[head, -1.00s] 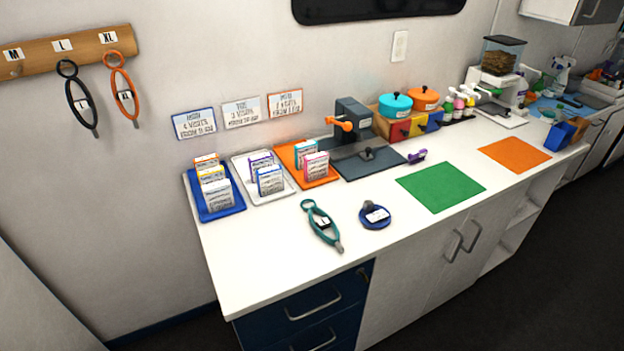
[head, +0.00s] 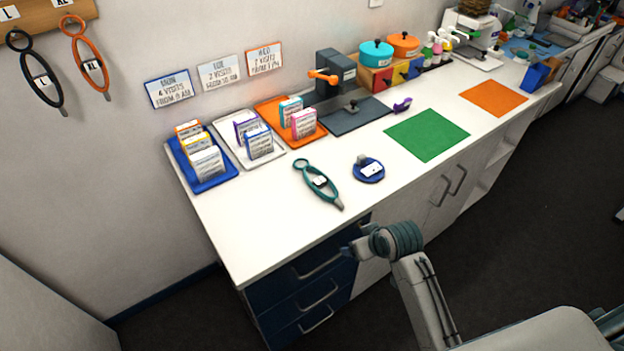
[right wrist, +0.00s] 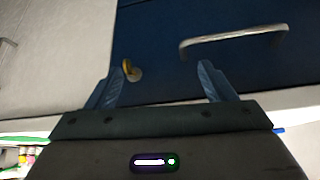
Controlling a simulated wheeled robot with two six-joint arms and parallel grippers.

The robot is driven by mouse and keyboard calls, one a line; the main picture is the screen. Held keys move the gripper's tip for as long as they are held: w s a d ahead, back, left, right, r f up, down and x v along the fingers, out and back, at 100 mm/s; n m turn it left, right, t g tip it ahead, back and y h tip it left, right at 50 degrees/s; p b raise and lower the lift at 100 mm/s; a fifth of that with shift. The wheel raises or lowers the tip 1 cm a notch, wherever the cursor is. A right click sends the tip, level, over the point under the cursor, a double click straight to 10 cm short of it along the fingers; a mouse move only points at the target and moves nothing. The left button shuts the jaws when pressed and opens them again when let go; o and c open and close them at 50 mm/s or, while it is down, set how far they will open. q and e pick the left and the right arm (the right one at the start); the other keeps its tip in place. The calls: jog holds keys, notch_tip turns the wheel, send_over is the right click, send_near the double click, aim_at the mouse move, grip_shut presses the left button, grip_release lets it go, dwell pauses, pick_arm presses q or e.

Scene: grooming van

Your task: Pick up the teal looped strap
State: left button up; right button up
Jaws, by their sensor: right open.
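The teal looped strap (head: 318,182) lies flat on the white counter near its front edge, with a small ring at its far end and a white label on it. My right gripper (head: 350,247) is in front of the blue drawers, lower than the counter top and apart from the strap. In the right wrist view its two fingers (right wrist: 163,84) are spread and empty, facing a blue drawer front. The strap does not show in the right wrist view. My left gripper is not in view.
A round blue item (head: 368,170) lies just right of the strap. Blue (head: 212,184), white (head: 226,138) and orange (head: 300,134) trays with cards stand behind. A green mat (head: 428,134) lies to the right. A drawer handle (head: 322,262) juts out below the counter edge.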

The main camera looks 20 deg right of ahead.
notch_tip(320, 180, up, 8)
jog(key=w+a+t, duration=0.1)
jog(key=w+a, duration=0.1)
jog(key=n+t+y, duration=0.1)
jog(key=n+y, duration=0.1)
send_near(321, 182)
jog(key=x, duration=0.1)
jog(key=p+x, duration=0.1)
jog(key=x, duration=0.1)
jog(key=shift+a+f, duration=0.2)
jog(key=shift+a, duration=0.25)
jog(key=shift+w+f+p, duration=0.35)
jog(key=shift+w+p, duration=0.2)
jog(key=p+x, duration=0.1)
jog(key=x, duration=0.2)
jog(key=shift+w+d+f, duration=0.15)
jog(key=shift+w+f, duration=0.3)
jog(key=shift+f, duration=0.05)
jog(key=c, duration=1.2)
